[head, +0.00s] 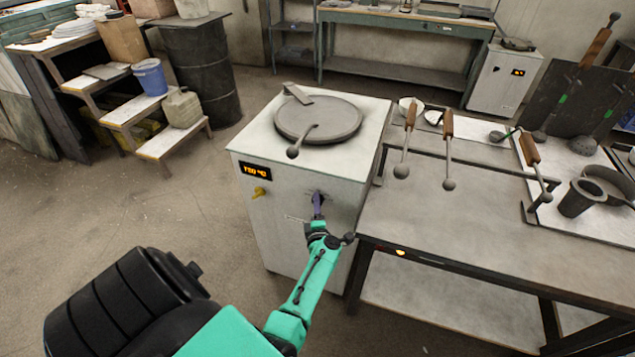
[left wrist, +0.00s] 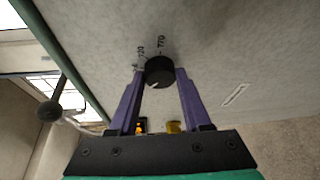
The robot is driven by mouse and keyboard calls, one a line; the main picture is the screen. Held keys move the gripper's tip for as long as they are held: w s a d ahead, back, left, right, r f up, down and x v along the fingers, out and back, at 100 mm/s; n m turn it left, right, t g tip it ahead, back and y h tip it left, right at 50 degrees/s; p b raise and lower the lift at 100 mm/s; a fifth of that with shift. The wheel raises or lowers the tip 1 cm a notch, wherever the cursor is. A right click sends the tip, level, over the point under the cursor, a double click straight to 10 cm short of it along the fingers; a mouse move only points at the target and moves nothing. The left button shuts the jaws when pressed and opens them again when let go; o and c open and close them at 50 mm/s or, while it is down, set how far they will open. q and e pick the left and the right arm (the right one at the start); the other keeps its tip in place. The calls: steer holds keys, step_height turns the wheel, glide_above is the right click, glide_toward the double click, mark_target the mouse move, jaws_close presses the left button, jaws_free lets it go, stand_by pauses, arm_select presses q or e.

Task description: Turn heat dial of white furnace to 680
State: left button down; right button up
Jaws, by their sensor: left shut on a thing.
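The white furnace (head: 275,210) stands left of the table, with a round dark lid on top. Its orange display (head: 256,172) seems to read about 730 °C, though the first digit is unclear. My left gripper (head: 318,200) is at the furnace's front face, over the dial. In the left wrist view, the black heat dial (left wrist: 159,71) sits between the purple fingertips of my left gripper (left wrist: 160,77), which is shut on it. A small white mark shows on the dial, and printed numbers, seemingly 720 and 770, show beside it. My right gripper is not in view.
The metal table (head: 450,215) at the right holds ladles and a dark crucible (head: 580,198). Steps with a blue bucket (head: 149,77) stand at the left; the floor between is clear.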

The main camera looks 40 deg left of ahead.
arm_select(q)
steer(key=shift+n, duration=0.3)
steer(key=shift+c, duration=1.8)
jaws_free()
